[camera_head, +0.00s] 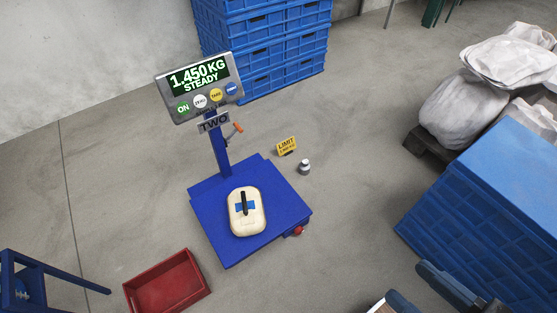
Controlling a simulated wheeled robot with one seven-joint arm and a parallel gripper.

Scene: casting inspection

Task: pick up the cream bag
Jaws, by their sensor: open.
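The cream bag (247,221) lies on the blue platform (290,205) of a floor scale, near the middle of the picture. It is rounded, with a black strip or handle and a blue patch on top. The scale's display (200,85) reads 1.450 KG STEADY. My gripper (407,281) shows only partly at the bottom right edge, as two blue-grey fingers set apart. It is open, with nothing seen between the fingers, and is well to the right of and apart from the bag. The rest of it is cut off by the frame.
A red bin (167,285) stands at lower left. Stacked blue crates (275,60) stand behind the scale. A small weight (305,167) and a yellow LIMIT sign (286,146) sit beside the platform. A large blue crate (480,215) and grey sacks (465,105) are at right.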

